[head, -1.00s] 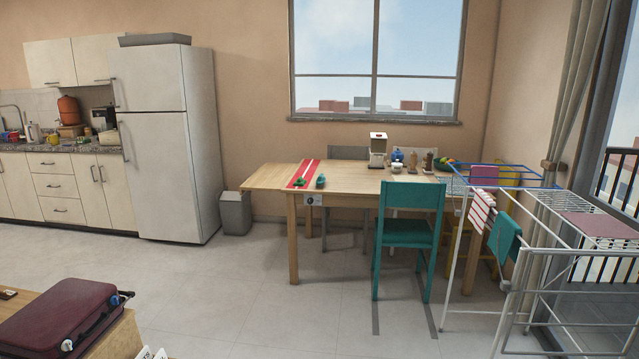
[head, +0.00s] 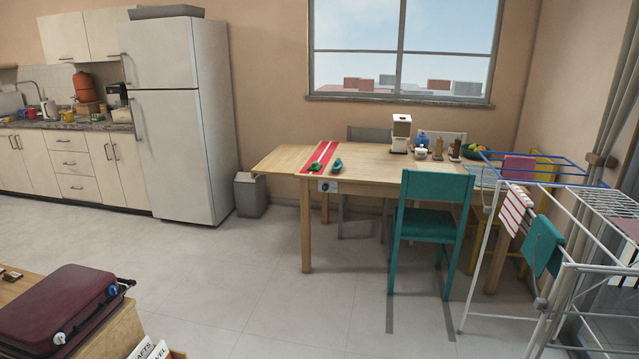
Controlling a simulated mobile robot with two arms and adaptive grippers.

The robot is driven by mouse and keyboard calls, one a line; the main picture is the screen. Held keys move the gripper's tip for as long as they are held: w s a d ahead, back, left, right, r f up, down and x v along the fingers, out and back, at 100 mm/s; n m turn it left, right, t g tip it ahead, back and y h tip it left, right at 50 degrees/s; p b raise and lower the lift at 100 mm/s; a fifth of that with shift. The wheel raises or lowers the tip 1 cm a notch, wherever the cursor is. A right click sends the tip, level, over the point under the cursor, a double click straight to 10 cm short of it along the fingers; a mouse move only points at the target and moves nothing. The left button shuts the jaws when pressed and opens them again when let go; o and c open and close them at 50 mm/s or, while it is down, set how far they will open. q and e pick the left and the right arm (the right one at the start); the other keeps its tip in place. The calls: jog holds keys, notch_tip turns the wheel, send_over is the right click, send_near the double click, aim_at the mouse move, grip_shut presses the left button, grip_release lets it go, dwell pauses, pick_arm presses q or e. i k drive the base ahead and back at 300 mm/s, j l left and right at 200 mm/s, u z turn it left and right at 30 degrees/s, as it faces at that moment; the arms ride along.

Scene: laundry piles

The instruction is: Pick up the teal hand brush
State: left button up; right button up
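A small teal object (head: 337,165), which looks like the teal hand brush, lies on the wooden table (head: 275,161) near its front edge. It is just right of the red runner with white stripes (head: 318,158). It is too small in view to make out bristles or handle. A dark green object (head: 316,167) lies beside it on the runner. The table is across the room from me. Neither of my grippers shows in the head view.
A teal chair (head: 436,209) stands at the table's front right. A drying rack (head: 549,184) with cloths fills the right side. A maroon suitcase (head: 60,310) lies on a wooden surface at lower left. Open floor (head: 230,280) lies before the table.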

aim_at(337, 166)
jog(key=i+l+z, duration=0.35)
jog(key=i, duration=0.55)
jog(key=i+z, duration=0.4)
jog(key=i, duration=0.55)
jog(key=i+l+u, duration=0.1)
jog(key=i+u, duration=0.3)
jog(key=i+l+u, duration=0.3)
jog(key=i+u, duration=0.15)
jog(key=i+l+u, duration=0.4)
jog(key=i+l, duration=0.05)
jog(key=i, duration=0.1)
